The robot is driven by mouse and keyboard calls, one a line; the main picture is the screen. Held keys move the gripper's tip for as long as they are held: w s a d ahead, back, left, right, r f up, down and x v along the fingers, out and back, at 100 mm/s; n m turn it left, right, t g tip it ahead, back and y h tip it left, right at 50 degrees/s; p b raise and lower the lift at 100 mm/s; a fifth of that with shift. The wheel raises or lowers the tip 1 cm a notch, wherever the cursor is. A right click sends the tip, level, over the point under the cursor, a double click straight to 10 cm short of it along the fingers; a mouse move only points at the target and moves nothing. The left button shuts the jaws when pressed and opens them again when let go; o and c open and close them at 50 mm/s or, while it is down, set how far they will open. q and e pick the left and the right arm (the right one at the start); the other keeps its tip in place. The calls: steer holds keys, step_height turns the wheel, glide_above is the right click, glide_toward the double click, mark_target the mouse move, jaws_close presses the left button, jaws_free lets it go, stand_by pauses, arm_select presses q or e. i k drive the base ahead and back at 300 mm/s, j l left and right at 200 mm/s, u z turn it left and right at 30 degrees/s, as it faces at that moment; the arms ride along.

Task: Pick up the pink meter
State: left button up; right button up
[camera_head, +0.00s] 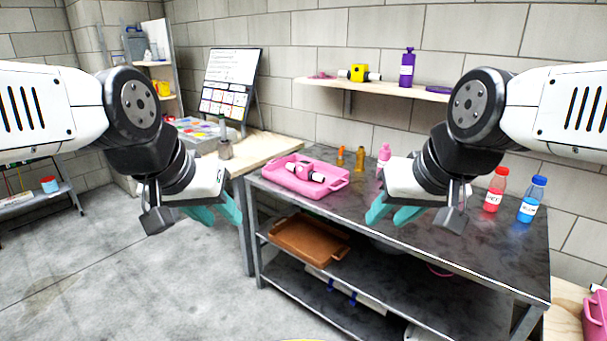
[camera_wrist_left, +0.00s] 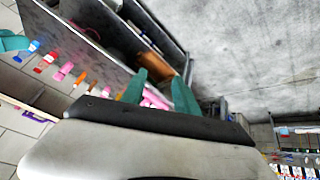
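The pink meter (camera_head: 305,171) is a small pink body with white and black ends. It lies in a pink tray (camera_head: 318,190) on the left end of the dark metal table. My left gripper (camera_head: 222,212) has teal fingers that are apart and empty, in the air left of the tray. My right gripper (camera_head: 388,213) has its teal fingers apart and empty, in front of the table and right of the tray. In the left wrist view the left fingers (camera_wrist_left: 160,88) are spread, with part of a pink thing showing between them, too small to identify surely.
Orange bottles (camera_head: 360,158), a pink bottle (camera_head: 384,153), a red bottle (camera_head: 495,190) and a blue bottle (camera_head: 532,199) stand on the dark table (camera_head: 430,246). A shelf (camera_head: 392,88) above holds a yellow meter (camera_head: 358,73). A brown tray (camera_head: 309,237) sits below.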

mark_target(309, 173)
steer(key=i, duration=0.6)
steer(key=i+l+u, duration=0.15)
steer(key=i, duration=0.5)
steer(key=i+l, duration=0.1)
steer(key=i, duration=0.5)
steer(key=j+u, duration=0.05)
